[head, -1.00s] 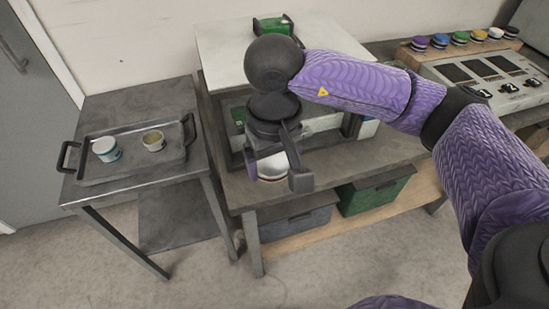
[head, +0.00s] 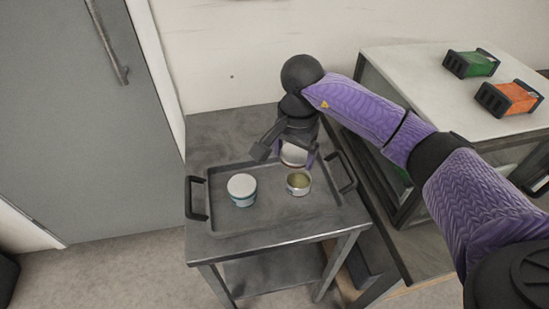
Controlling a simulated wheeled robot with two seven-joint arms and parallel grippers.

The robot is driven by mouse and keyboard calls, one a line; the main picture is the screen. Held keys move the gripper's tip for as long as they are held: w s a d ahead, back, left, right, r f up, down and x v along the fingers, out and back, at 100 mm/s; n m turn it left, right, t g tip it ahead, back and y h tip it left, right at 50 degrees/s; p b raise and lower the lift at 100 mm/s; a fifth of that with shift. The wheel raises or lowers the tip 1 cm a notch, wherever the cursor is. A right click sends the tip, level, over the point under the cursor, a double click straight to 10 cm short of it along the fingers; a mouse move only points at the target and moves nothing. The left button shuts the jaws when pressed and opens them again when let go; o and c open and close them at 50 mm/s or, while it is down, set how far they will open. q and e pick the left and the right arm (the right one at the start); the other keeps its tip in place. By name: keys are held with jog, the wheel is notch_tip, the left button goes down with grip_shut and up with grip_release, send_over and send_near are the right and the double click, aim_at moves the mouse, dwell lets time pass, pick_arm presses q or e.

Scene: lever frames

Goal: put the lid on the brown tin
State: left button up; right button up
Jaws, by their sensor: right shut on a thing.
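My right gripper (head: 288,154) is shut on a round white lid (head: 293,154), above the back right part of the tray. The open brown tin (head: 299,187), with a yellowish inside, stands upright on the tray. The lid is just behind and above the tin in the picture; I cannot tell the exact height between them. A blue-green tin (head: 242,195) with a white top stands on the tray to the left, apart from the brown tin. My left gripper is not in view.
The dark tray (head: 260,224) with raised handles lies on a grey metal table (head: 210,135). To the right a pale-topped cabinet (head: 410,62) carries a green box (head: 472,64) and an orange box (head: 510,98). A grey door (head: 80,130) is at the left.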

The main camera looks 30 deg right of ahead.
aim_at(300, 150)
jog(key=shift+w+d+f+m, duration=0.3)
jog(key=shift+d+f+m, duration=0.35)
jog(key=shift+f, duration=0.15)
jog(key=shift+w+d+f+m, duration=0.15)
jog(key=shift+d+f+m, duration=0.05)
jog(key=shift+d+m, duration=0.05)
jog(key=shift+d+f+b, duration=0.1)
jog(key=shift+f+b, duration=0.1)
jog(key=shift+b, duration=0.1)
jog(key=shift+f+b, duration=0.45)
jog(key=shift+f, duration=0.15)
notch_tip(300, 150, down, 3)
jog(key=shift+f+b, duration=0.1)
jog(key=shift+b, duration=1.05)
jog(key=shift+f, duration=0.35)
jog(key=shift+b, duration=0.3)
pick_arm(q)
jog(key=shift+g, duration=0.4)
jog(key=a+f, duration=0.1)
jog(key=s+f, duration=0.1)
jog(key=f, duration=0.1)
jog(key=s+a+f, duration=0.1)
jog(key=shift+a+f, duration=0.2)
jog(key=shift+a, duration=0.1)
